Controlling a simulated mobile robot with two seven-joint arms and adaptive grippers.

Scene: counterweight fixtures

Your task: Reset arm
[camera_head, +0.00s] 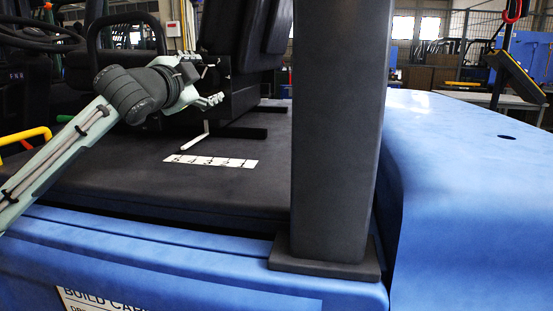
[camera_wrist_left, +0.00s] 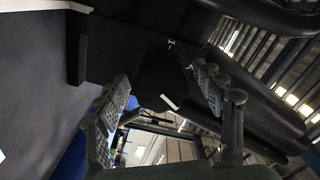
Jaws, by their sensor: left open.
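My left gripper (camera_head: 215,80) reaches in from the left, above the dark deck of a blue vehicle and beside a black seat. Its two fingers are spread and nothing shows between them in the head view. In the left wrist view its fingers (camera_wrist_left: 165,105) stand apart, with a small white piece (camera_wrist_left: 169,101) seen beyond the gap. A thin, bent white arm (camera_head: 196,138) stands below the gripper, apart from it. Its lower end is near a white strip with dark marks (camera_head: 210,162) on the deck. My right gripper is out of view.
A thick black pillar (camera_head: 336,130) rises at the centre right and hides what is behind it. The black seat (camera_head: 240,60) stands close right of the gripper. Blue bodywork (camera_head: 470,170) fills the right. A steering wheel (camera_head: 40,38) is at upper left.

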